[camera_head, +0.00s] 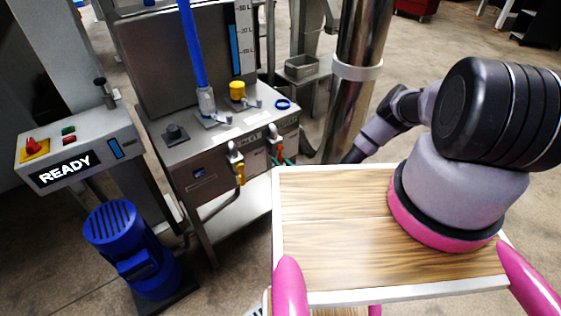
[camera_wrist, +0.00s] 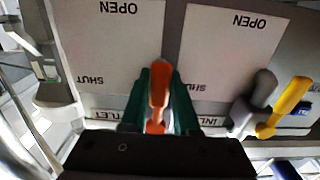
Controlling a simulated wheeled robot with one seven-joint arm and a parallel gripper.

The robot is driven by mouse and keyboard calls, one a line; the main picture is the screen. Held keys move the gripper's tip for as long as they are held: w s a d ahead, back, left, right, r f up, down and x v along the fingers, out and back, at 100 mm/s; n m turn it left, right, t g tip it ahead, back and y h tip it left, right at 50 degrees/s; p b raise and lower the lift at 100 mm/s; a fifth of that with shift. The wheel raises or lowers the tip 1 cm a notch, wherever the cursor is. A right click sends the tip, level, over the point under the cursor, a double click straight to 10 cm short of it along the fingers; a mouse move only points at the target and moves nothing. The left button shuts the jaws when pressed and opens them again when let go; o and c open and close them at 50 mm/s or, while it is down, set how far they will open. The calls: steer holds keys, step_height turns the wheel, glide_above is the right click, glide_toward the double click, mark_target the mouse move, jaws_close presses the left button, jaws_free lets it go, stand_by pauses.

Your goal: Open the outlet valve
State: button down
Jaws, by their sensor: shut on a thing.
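The outlet valve's orange lever (camera_wrist: 158,82) stands between the two green fingers of my gripper (camera_wrist: 160,92) in the wrist view. My gripper is shut on it. The lever lies beside a white plate (camera_wrist: 110,45) marked OPEN and SHUT, upside down in this view. A label ending in "LET" below that plate is partly covered by a finger. In the head view the valve (camera_head: 275,136) is at the right front of the steel machine, with my gripper (camera_head: 284,160) at its lever. The lever is too small there to judge its angle.
The inlet valve's yellow lever (camera_head: 240,173) hangs close by on the left; it also shows in the wrist view (camera_wrist: 290,102). A control box (camera_head: 75,150) reading READY and a blue motor (camera_head: 132,250) stand further left. A steel pipe (camera_head: 352,80) rises behind my arm.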

steer(key=shift+s, duration=0.15)
steer(key=c, duration=0.7)
jaws_free()
steer(key=shift+o, duration=0.2)
steer(key=v, duration=1)
steer(key=shift+s+d, duration=0.25)
steer(key=shift+s, duration=0.05)
